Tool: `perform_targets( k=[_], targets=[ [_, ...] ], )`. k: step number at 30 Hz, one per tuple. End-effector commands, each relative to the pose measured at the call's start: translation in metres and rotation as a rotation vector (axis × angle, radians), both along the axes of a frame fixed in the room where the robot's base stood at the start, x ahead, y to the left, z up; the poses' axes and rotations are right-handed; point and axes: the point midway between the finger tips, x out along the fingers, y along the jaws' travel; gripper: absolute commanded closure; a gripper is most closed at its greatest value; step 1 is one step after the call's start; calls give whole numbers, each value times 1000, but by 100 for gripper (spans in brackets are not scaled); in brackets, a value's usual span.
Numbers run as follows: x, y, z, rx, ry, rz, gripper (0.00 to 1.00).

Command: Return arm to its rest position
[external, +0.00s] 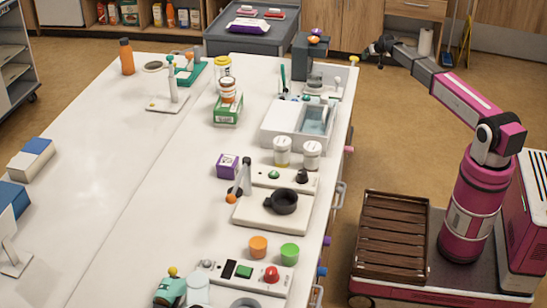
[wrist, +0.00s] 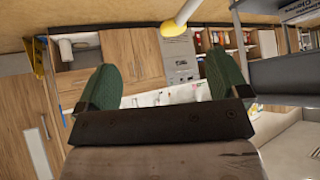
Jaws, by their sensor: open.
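My gripper (external: 378,48) is at the end of my pink and dark arm, raised beyond the far right corner of the long white table (external: 130,180). In the wrist view my gripper (wrist: 165,90) shows two green fingertips spread wide apart with nothing between them. The arm reaches up and away from my base at the right. A wooden slatted crate (external: 392,235) sits on my base, and no contents show in it.
The table holds an orange bottle (external: 127,57), stacked jars on a green box (external: 228,110), a white basin (external: 298,125) and a red-button panel (external: 245,275). A grey cart (external: 250,38) and wooden cabinets (external: 345,25) stand behind.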

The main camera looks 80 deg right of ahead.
Motion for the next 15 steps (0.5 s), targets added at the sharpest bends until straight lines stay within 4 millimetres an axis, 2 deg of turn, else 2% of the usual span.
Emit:
perform_targets(
  k=[1, 3, 8, 11, 15],
  targets=[
    [-18, -6, -13, 0, 42, 22, 7],
    [-37, -10, -28, 1, 97, 57, 7],
    [-75, -15, -56, 9, 202, 137, 7],
    [-94, -12, -72, 21, 264, 192, 7],
    [-115, 3, -94, 51, 344, 281, 7]
  ],
)
